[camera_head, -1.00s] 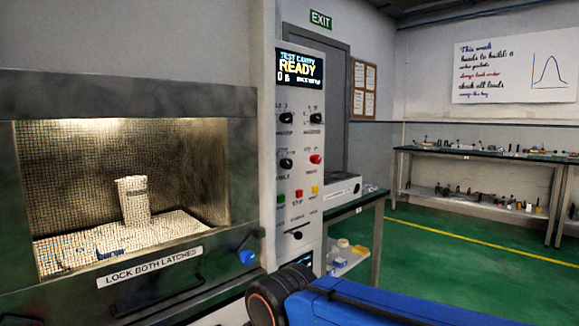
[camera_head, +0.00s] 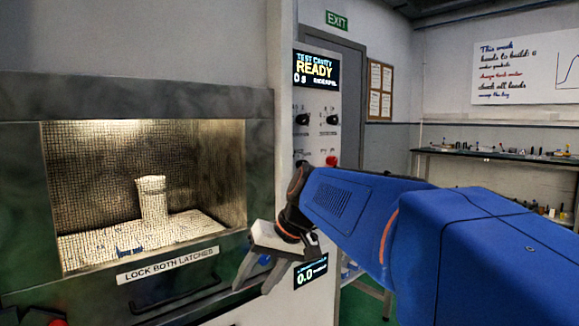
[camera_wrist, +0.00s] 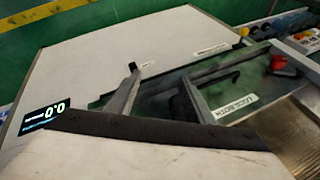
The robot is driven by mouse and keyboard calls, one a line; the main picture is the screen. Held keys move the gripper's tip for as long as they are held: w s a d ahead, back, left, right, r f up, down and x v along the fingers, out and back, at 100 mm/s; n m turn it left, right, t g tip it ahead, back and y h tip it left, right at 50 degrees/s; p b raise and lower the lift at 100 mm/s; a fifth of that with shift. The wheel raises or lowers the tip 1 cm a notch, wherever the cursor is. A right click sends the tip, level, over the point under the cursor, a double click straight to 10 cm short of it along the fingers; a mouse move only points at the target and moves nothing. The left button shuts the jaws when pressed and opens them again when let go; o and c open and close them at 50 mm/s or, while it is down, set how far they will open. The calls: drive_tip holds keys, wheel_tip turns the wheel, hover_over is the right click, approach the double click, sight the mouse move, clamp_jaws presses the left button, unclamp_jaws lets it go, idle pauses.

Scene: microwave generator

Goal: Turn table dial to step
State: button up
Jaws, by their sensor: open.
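The control panel (camera_head: 318,100) stands right of the oven-like chamber in the head view. Black dials (camera_head: 302,119) and (camera_head: 332,119) and a red knob (camera_head: 331,161) show on it. Their labels are too small to read, so I cannot tell which is the table dial. My arm and gripper hide the panel's lower part. My gripper (camera_head: 254,288) is open and empty, pointing down in front of the chamber's lower right corner, left of and below the dials. In the wrist view its fingers (camera_wrist: 158,90) are spread apart with nothing between them.
The chamber holds a pale block (camera_head: 152,200) behind its window. A small display (camera_wrist: 45,115) reads 0.0. A bench (camera_head: 490,155) stands along the back wall.

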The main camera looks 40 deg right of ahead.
drive_tip(key=w+d+r+m+t+y, duration=0.1)
drive_tip(key=w+d+r+t, duration=0.1)
drive_tip(key=w+d+r, duration=0.45)
drive_tip(key=m+t, duration=0.1)
drive_tip(key=t, duration=0.6)
approach(306, 165)
drive_tip(key=x, duration=0.9)
drive_tip(key=shift+w+f, duration=0.1)
drive_tip(key=c, duration=1)
drive_tip(key=shift+c, duration=0.2)
